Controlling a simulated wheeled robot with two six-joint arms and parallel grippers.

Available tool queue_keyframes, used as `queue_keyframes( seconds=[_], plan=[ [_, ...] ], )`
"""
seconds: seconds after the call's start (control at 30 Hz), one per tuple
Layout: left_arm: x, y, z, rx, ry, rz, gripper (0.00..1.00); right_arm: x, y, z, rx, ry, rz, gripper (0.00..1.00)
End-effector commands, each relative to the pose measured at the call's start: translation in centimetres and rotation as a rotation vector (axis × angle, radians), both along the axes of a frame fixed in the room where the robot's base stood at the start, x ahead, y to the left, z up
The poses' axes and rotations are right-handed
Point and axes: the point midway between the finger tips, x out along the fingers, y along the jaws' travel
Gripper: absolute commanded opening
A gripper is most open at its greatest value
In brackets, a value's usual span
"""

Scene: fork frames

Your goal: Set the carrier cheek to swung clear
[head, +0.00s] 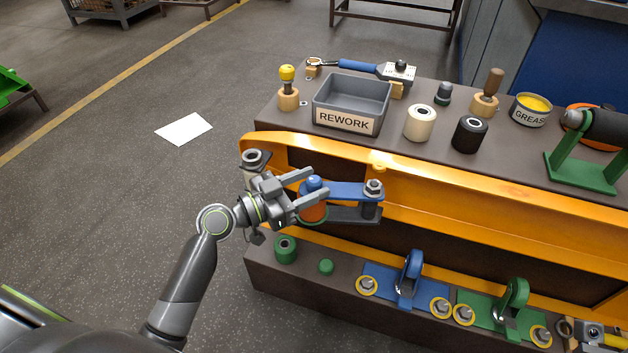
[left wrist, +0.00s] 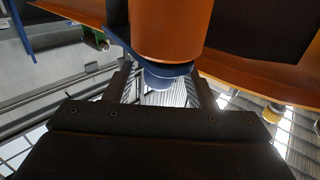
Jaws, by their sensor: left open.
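The blue carrier cheek (head: 345,190) is a flat arm on the front of the orange beam, reaching from a hex-nut bolt (head: 373,188) at right to a blue knob (head: 314,183) at left. An orange roller (head: 312,211) sits under the knob end, above a dark lower plate (head: 352,215). My left gripper (head: 320,184) is open, with one finger on each side of the knob; contact cannot be told. In the left wrist view, the roller (left wrist: 168,28), the cheek's end (left wrist: 125,38) and the knob between the fingers (left wrist: 162,90) show. My right gripper is not in view.
The orange beam (head: 470,205) runs behind the cheek. The upper shelf holds a REWORK bin (head: 350,98), rollers, a grease tin (head: 530,108) and tools. The lower ledge holds green parts (head: 286,249) and blue (head: 408,282) and green brackets (head: 512,310).

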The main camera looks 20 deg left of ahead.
Motion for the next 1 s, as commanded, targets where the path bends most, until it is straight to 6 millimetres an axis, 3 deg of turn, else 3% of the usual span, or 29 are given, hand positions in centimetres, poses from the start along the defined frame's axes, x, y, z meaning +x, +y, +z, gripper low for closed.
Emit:
queue_keyframes(
  seconds=[0.47, 0.83, 1.0],
  plan=[
    [0.99, -0.96, -0.01, 0.001, 0.001, -0.001, 0.49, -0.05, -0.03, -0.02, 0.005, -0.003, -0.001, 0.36],
    [0.97, -0.94, -0.02, 0.001, 0.001, -0.001, 0.0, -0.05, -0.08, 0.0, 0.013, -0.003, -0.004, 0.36],
    [0.96, -0.93, -0.03, 0.001, 0.001, -0.001, 0.0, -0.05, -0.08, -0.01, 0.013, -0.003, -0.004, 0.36]
  ],
)
